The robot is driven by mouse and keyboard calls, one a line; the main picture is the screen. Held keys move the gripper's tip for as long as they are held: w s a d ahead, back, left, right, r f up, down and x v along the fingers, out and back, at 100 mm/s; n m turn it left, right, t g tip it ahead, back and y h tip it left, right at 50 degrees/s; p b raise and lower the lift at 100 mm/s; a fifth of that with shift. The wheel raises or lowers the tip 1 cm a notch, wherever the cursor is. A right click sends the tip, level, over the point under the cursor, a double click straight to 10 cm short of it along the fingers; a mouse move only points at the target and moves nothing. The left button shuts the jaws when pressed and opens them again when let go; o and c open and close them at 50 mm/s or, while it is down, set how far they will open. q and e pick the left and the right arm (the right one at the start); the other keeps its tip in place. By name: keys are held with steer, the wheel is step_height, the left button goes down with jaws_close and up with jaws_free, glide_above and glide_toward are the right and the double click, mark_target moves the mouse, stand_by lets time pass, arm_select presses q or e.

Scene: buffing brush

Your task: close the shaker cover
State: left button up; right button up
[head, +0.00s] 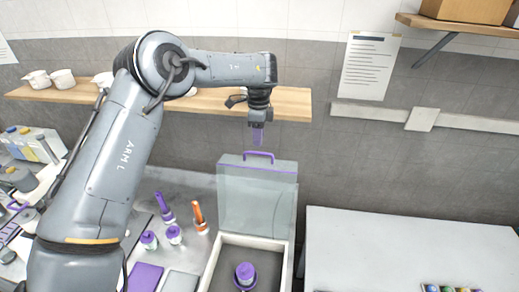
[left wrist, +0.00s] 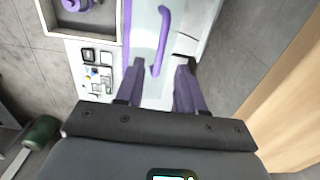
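The shaker (head: 212,268) is a pale box with a dark inside. Its clear cover (head: 255,200) stands raised, nearly upright, at the back of the box, with a purple handle (head: 258,154) on its top edge. My left gripper (head: 258,140) points down just above this handle. In the left wrist view its two purple fingers (left wrist: 160,85) are spread apart and empty, and the handle (left wrist: 165,35) shows ahead of them, its near end close to the gap. A purple-capped bottle (head: 245,272) stands inside the box. My right gripper is not in view.
A wooden shelf (head: 292,102) runs along the wall behind my left arm. Purple-capped bottles (head: 149,240), an orange tool (head: 198,216) and a purple brush (head: 164,206) are left of the shaker. A mostly bare white table (head: 390,245) is at right.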

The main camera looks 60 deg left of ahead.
arm_select(q)
steer(key=shift+f+p, duration=0.65)
steer(key=shift+f, duration=2.2)
steer(key=shift+c, duration=0.3)
jaws_close()
